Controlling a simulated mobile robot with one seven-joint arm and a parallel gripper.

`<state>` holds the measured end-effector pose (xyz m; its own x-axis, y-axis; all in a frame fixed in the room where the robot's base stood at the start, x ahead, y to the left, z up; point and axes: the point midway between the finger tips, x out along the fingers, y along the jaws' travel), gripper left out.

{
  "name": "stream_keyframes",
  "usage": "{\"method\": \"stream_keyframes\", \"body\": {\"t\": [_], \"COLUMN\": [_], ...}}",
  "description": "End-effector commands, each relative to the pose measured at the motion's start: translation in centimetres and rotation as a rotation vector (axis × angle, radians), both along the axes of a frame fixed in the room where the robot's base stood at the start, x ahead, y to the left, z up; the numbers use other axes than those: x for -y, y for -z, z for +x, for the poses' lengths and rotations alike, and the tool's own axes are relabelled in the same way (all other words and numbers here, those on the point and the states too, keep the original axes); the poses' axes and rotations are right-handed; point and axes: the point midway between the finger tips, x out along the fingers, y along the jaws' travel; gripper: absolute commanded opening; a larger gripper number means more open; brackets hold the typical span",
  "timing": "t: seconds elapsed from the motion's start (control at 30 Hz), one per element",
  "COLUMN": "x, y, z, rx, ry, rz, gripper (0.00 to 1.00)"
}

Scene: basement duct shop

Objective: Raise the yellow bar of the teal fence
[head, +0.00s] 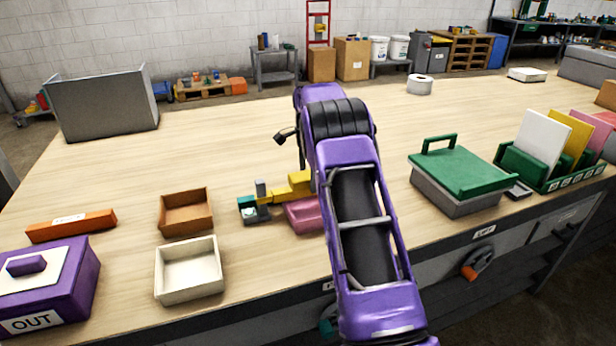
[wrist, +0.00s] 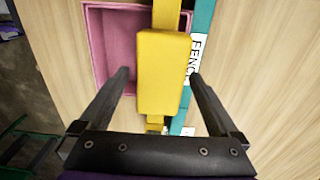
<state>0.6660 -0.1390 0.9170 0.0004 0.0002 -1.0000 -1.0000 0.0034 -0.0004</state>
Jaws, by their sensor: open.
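The teal fence (wrist: 203,28) stands on the wooden table, with a white label reading FENCE on it. Its yellow bar (wrist: 165,72) runs alongside the teal strip and ends in a wide yellow block. In the head view the yellow bar (head: 292,188) shows left of my arm, beside the teal end of the fence (head: 247,208). My gripper (wrist: 160,78) is open in the wrist view, one finger on each side of the yellow block. I cannot tell whether the fingers touch it. In the head view my arm hides the gripper and part of the fence.
A pink tray (head: 305,216) lies close beside the fence. An orange-brown tray (head: 186,210) and a cream tray (head: 188,270) stand to the left. A green-lidded box (head: 465,170) stands right of my arm. The table behind the fence is clear.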

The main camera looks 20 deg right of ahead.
Motion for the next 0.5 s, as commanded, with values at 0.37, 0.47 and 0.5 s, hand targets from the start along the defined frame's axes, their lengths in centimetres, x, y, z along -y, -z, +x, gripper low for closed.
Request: {"method": "stream_keyframes", "body": {"t": [0.37,0.47,0.5], "x": [0.01,0.02,0.02], "y": [0.01,0.0,0.0], "z": [-0.01,-0.01,-0.02], "rx": [0.0,0.0,-0.001], "ry": [0.0,0.0,0.0], "rz": [0.0,0.0,0.0], "gripper": [0.7,0.53,0.45]}}
